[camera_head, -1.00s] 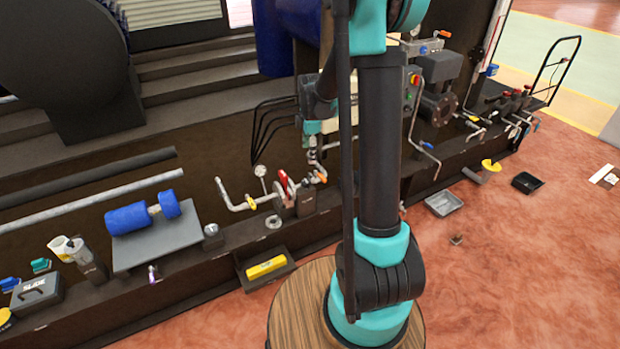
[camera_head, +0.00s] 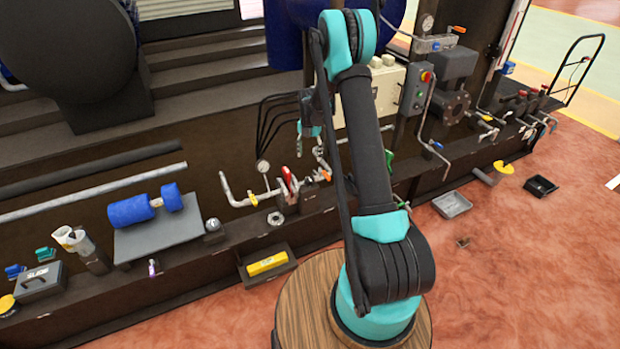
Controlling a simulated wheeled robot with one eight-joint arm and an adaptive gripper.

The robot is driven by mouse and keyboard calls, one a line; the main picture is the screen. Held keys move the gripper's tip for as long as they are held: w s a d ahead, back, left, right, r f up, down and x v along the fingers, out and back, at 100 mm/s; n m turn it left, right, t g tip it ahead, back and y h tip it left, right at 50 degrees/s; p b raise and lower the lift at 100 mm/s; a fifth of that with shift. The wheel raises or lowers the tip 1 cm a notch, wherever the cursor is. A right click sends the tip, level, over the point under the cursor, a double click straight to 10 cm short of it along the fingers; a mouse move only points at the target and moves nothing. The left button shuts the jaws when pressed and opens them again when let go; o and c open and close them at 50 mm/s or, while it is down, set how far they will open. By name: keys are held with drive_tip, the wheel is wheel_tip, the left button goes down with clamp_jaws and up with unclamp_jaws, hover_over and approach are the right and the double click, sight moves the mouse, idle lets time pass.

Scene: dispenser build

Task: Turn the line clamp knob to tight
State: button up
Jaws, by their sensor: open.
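A red-and-white part (camera_head: 287,178) stands on a dark block on the ledge, at the middle of a pipe run. It may be the line clamp, but it is too small to tell, and I cannot make out its knob or setting. A small orange handle (camera_head: 325,175) sits on the metal fittings just right of it. My gripper (camera_head: 311,137) is open and points down, above and slightly right of the red part, apparently clear of it. Its fingertips are small and hard to separate from the fittings behind.
A bent pipe with a yellow band (camera_head: 252,198) and a round gauge (camera_head: 263,167) are left of the red part. Black hoses (camera_head: 283,118) hang behind. A tray with a yellow block (camera_head: 267,263) sits in front. A grey control box (camera_head: 415,90) stands right.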

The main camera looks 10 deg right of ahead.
sight(310, 178)
wheel_tip(310, 178, down, 14)
drive_tip(key=shift+r, duration=0.15)
drive_tip(key=shift+c, duration=0.3)
drive_tip(key=c, duration=1.1)
